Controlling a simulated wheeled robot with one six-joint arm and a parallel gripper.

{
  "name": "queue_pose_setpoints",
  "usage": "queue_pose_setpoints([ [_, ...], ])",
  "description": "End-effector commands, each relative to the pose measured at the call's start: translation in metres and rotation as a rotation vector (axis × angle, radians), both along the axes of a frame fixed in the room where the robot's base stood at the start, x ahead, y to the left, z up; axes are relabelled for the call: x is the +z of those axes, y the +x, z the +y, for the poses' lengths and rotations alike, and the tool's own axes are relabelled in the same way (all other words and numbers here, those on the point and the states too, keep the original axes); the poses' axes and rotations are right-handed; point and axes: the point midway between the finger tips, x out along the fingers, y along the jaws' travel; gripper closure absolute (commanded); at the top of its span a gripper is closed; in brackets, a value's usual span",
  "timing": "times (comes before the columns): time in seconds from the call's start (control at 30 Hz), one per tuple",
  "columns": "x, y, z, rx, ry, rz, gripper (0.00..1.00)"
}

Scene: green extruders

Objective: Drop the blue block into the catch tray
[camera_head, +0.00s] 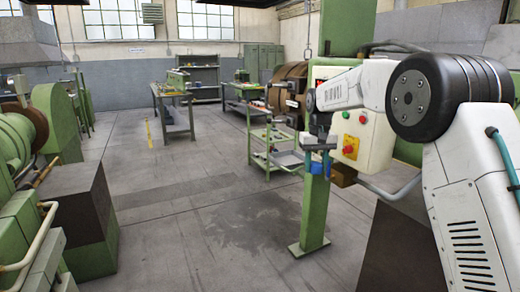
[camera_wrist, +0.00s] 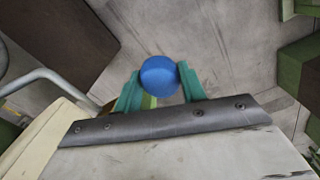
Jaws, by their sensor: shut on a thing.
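My gripper (camera_wrist: 158,72) shows in the wrist view with two teal fingers, shut on the blue block (camera_wrist: 160,77). The block looks round from this end and sits between the fingertips. The tray cannot be made out in the wrist view.
The green post (camera_head: 314,215) stands on a foot plate close to my arm. A pale control box (camera_head: 362,140) with a red button is right of it. Green machines (camera_head: 20,150) line the left side. Workbenches (camera_head: 172,105) stand farther back. The middle floor is clear.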

Motion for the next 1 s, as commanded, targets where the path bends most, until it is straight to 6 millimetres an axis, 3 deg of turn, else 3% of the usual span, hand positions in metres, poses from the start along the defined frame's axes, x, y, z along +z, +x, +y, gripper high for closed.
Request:
queue_pose_setpoints([
  [0.1,-0.041,0.002,-0.035,-0.050,0.000,0.004,0.82],
  [0.2,-0.064,0.001,-0.056,-0.080,0.000,0.003,0.82],
  [0.4,-0.080,0.002,-0.080,-0.114,0.000,-0.001,0.82],
  [0.77,-0.082,0.001,-0.082,-0.116,0.000,0.000,0.82],
  [0.87,-0.100,-0.002,-0.082,-0.116,-0.001,0.004,0.82],
  [1.0,-0.161,-0.017,-0.082,-0.116,0.000,0.010,0.82],
])
